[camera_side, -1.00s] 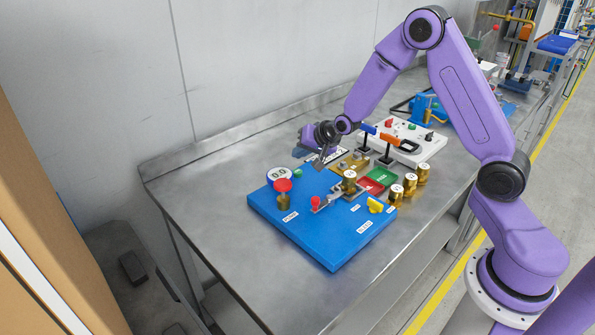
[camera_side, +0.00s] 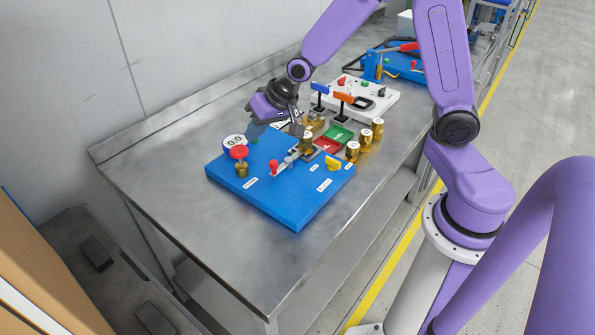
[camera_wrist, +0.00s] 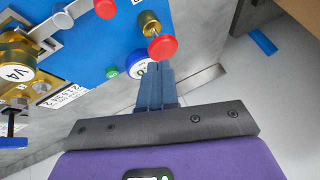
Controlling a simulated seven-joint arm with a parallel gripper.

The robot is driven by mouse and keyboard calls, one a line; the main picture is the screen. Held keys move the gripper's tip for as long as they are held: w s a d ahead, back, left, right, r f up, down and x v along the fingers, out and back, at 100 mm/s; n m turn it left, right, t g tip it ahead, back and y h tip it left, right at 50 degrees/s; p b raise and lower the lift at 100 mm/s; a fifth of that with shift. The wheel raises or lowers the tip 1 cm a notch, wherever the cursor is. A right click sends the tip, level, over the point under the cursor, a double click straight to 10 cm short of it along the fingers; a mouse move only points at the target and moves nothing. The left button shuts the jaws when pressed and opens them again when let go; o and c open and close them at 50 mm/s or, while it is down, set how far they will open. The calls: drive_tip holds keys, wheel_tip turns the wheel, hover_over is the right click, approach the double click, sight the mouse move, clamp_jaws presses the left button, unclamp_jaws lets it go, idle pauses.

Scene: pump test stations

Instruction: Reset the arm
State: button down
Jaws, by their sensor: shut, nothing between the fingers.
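My gripper (camera_side: 297,128) is at the back edge of the blue pump board in the side view, with nothing visible in it. Its two dark fingers are together in the wrist view (camera_wrist: 155,85), pointing at the board. The blue board (camera_side: 265,197) lies flat on the steel bench. The white round gauge (camera_side: 234,141) is left of the fingers in the side view and just past the fingertips in the wrist view (camera_wrist: 138,68). I cannot tell whether the fingertips touch anything.
A red-topped brass valve (camera_side: 239,152) stands near the gauge. Brass cylinders (camera_side: 352,150) stand along the board's right side, by red and green trays (camera_side: 339,135). A white switch box (camera_side: 375,100) stands behind. The steel bench (camera_side: 160,180) is bare at front left.

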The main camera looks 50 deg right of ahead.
drive_tip(key=s+a+r+n+g, duration=0.2)
drive_tip(key=s+n, duration=0.2)
drive_tip(key=s, duration=0.5)
drive_tip(key=s+a+r+n+g, duration=0.2)
drive_tip(key=s+n, duration=0.2)
drive_tip(key=s, duration=0.5)
drive_tip(key=s+d+n+g+h, duration=0.1)
drive_tip(key=s+d+n, duration=0.1)
drive_tip(key=s, duration=0.4)
drive_tip(key=s+d+r+n+h, duration=0.1)
drive_tip(key=s+d+n, duration=0.2)
drive_tip(key=s, duration=0.3)
drive_tip(key=shift+s+d+n+g, duration=0.2)
drive_tip(key=shift+s+n+g, duration=0.2)
drive_tip(key=shift+n, duration=0.4)
drive_tip(key=shift+r, duration=0.1)
